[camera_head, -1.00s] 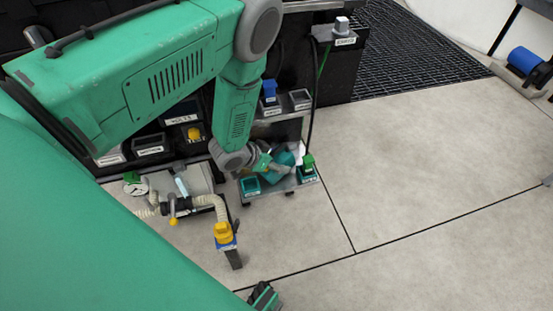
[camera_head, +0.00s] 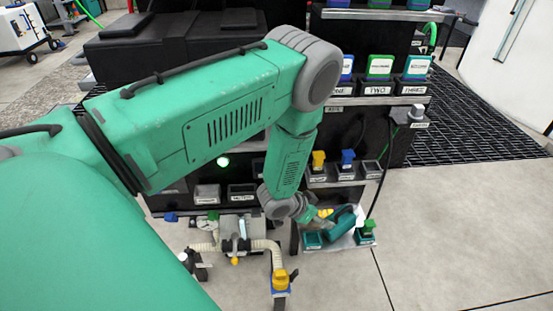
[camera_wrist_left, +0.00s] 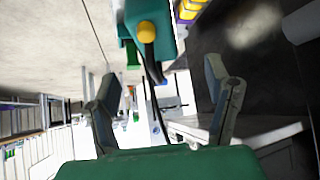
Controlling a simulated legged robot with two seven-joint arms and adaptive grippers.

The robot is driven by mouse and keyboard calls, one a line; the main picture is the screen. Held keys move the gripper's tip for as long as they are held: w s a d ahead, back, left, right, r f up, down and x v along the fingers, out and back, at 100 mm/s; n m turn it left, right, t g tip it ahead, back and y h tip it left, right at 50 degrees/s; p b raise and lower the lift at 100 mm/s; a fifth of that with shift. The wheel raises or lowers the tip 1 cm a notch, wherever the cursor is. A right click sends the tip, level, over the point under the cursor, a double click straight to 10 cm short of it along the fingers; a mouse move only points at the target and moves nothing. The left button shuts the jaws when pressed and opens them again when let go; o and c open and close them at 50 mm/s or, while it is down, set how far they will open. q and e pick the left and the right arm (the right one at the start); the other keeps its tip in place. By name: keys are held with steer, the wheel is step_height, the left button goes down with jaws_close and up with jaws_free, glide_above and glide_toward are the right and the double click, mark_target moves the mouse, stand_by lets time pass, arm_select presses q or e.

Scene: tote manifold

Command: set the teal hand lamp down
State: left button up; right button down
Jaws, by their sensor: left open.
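The teal hand lamp (camera_head: 342,225) lies tilted on the low shelf at the lower middle of the head view. In the left wrist view, a teal body (camera_wrist_left: 150,14) with a yellow knob and a black curved part, apparently the lamp, shows beyond the fingers. My left gripper (camera_head: 310,213) is just left of the lamp in the head view. In the wrist view my left gripper (camera_wrist_left: 160,80) has its fingers spread wide with nothing clamped between them. Whether a finger touches the lamp cannot be told. My right gripper is not in view.
Yellow and blue items sit on the shelf above. A hose assembly (camera_head: 238,245) lies to the left. A black cable hangs at the right. The floor (camera_head: 450,250) at right is clear.

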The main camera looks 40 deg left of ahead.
arm_select(q)
steer(key=s+d+r+n+g+y, duration=0.1)
steer(key=s+g, duration=0.3)
steer(key=s, duration=1.1)
steer(key=s+d+r+n+g+y, duration=0.1)
steer(key=s+g, duration=0.3)
steer(key=s, duration=1.2)
steer(key=shift+r+n+y, duration=0.5)
steer(key=shift+r, duration=0.05)
steer(key=shift+s, duration=0.1)
steer(key=shift+d+r, duration=0.1)
steer(key=shift+d, duration=0.2)
steer(key=shift+a, duration=0.25)
steer(key=shift+d, duration=0.15)
